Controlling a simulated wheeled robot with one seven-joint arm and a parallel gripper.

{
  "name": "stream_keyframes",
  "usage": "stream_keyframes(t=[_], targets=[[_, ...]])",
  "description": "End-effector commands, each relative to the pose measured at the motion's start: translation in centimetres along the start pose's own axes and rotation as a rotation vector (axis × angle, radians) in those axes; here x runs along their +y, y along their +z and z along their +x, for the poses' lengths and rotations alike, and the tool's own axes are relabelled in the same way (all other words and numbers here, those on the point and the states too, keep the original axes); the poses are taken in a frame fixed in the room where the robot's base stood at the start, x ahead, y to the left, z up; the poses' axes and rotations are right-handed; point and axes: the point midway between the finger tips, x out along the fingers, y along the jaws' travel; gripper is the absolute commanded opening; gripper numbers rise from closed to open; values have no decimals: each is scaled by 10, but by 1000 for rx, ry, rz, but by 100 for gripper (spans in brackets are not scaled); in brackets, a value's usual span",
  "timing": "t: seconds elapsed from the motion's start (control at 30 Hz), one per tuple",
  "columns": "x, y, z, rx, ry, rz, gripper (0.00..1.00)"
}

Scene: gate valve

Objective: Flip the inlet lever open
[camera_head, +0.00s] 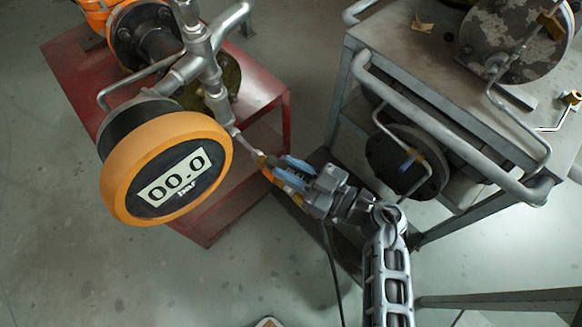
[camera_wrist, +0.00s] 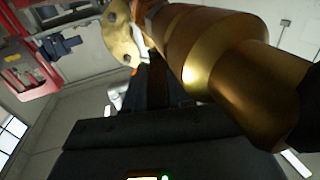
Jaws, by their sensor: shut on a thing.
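The orange digital gauge (camera_head: 167,168) reads 00.0 bar and hangs on the grey pipework (camera_head: 200,65). A thin pipe runs from it down to a brass fitting (camera_head: 287,180), with a dark hose leading on below. The brass fitting fills the upper right of the wrist view (camera_wrist: 210,50). My gripper (camera_head: 285,165) is at this fitting, shut on a narrow blue part (camera_head: 297,163) that looks like the inlet lever. The jaws hide much of the lever, and its exact angle cannot be told. A tan piece with holes (camera_wrist: 122,38) shows beside the fitting in the wrist view.
A red stand (camera_head: 225,200) carries the pipework at left. A grey cart (camera_head: 450,120) with rails and a dark flanged part stands close on the right. The hose (camera_head: 332,270) hangs beside my arm. Floor at lower left is clear.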

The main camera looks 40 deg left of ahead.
Motion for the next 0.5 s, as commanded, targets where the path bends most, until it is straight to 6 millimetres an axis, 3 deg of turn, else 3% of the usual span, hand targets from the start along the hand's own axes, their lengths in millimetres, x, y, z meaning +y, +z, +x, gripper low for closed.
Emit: stream_keyframes(t=[0.5], targets=[[-2,-4,0,3,31,3,0]])
